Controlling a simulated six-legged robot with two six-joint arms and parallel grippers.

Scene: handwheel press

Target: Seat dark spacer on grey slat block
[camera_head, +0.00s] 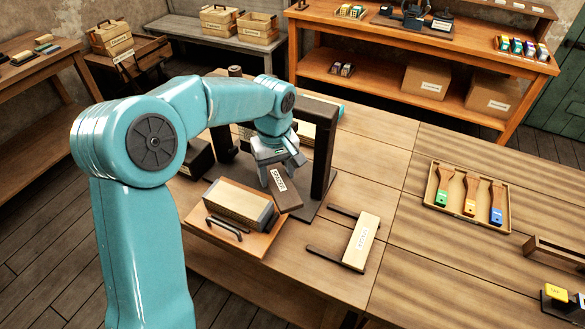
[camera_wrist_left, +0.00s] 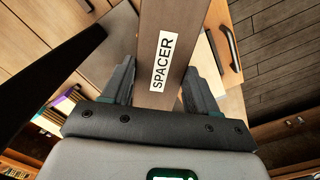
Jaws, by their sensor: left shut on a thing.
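The dark brown spacer (camera_head: 285,194), with a white SPACER label, is held in my left gripper (camera_head: 275,167) within the press frame's near opening. In the left wrist view the spacer (camera_wrist_left: 172,35) runs between the two fingers of the gripper (camera_wrist_left: 160,84). The slat block (camera_head: 236,201), pale wood on top with a grey end, lies on a wooden tray (camera_head: 262,243) with a black handle. The spacer is just right of the block and looks tilted; whether they touch is unclear. My right gripper is not in view.
The dark press frame (camera_head: 324,150) stands close around my left gripper. A labelled pale board (camera_head: 361,240) with two dark bars lies to the right. A tray of coloured-tipped brushes (camera_head: 469,195) is farther right. Bare tabletop lies between them.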

